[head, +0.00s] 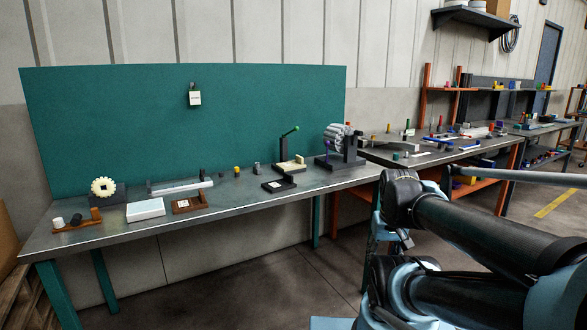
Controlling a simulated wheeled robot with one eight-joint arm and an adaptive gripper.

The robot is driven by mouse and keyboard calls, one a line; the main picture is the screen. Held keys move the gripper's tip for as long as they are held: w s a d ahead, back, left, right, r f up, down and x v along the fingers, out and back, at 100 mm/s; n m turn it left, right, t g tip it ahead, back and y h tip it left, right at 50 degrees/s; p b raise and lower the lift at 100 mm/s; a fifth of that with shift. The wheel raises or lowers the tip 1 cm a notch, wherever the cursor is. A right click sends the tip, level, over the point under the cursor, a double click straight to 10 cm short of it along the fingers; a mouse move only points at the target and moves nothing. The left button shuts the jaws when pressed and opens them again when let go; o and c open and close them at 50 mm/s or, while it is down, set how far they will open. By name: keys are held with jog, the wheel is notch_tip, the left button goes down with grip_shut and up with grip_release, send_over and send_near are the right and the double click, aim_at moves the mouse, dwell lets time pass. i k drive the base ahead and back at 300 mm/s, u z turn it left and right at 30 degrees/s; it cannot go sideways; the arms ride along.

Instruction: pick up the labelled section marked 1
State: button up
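No section with a readable 1 shows in the head view; any marks are too small to read. A brown block with a white label (186,204) lies near the front edge of the grey workbench (240,215). A dark block with a white label (277,185) lies further right, in front of a dark stand with a green-tipped lever (290,160). A long pale rail-like piece (180,186) lies behind the brown block. My dark arm links fill the lower right, right of the bench and apart from these pieces. I cannot make out my gripper in this view.
A white box (145,210), a cream gear on a dark stand (103,187) and a brown tray of small cylinders (77,220) stand at the left. A ribbed grey drum (338,139) stands at the right. A green backboard (190,125) rises behind. More cluttered benches stand at right.

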aim_at(298, 164)
jog(key=z, duration=0.05)
jog(key=k, duration=0.4)
jog(key=u, duration=0.3)
jog(key=i, duration=1.4)
jog(key=z, duration=0.25)
